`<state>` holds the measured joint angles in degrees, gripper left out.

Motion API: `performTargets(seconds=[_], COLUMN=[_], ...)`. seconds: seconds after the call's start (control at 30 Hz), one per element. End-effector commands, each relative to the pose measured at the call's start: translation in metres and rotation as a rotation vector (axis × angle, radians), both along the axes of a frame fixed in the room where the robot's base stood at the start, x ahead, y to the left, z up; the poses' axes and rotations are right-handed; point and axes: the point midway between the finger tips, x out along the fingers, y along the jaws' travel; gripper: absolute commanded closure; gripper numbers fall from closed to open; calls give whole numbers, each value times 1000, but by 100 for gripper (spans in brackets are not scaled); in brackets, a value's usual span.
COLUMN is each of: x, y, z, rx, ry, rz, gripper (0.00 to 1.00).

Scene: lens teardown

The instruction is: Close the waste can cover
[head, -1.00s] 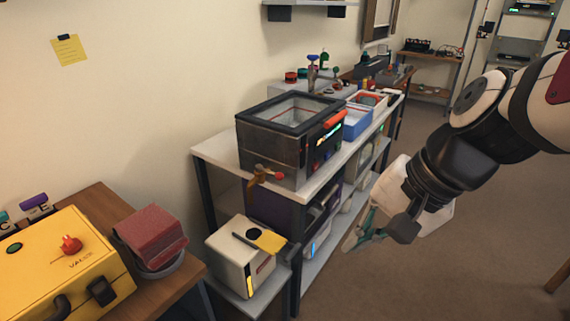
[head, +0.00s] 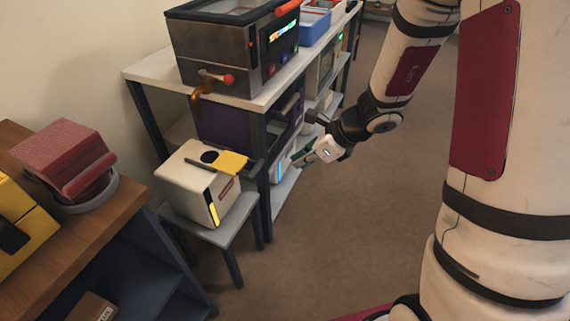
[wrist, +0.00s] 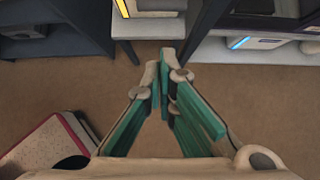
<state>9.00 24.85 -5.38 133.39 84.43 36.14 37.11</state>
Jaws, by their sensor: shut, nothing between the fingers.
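No thing in view is plainly marked as a waste can. A cream box (head: 192,188) with a dark round spot and a yellow flap-like piece (head: 232,162) on top stands on a small grey stool; I cannot tell whether this is the can and its cover. Its lower front also shows at the top of the wrist view (wrist: 155,6). My gripper (head: 302,158) is in the air to the right of the box, apart from it, in front of the shelf. In the wrist view its teal-padded fingers (wrist: 160,75) are together and empty, above the floor.
The stool (head: 221,222) stands beside a shelf unit (head: 140,74) bearing a dark metal machine (head: 210,55) with a tap. A wooden bench (head: 120,205) at left holds a red block (head: 65,150) and a yellow case (head: 22,225). The brown floor (head: 380,220) at right is clear.

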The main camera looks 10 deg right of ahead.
Motion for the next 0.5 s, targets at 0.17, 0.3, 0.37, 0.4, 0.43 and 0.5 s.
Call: performTargets(seconds=[0.17,0.3,0.37,0.4,0.43,0.5], x=[10,21,25,28,30,36], y=[16,29,35,39,42,48], z=[-27,-50,-59,-65,-69,-76], rx=[1,-1,0,0,0,0], ry=[2,2,2,1,2,0], rz=[5,6,5,7,6,6], gripper=[100,100,100,100,100,100])
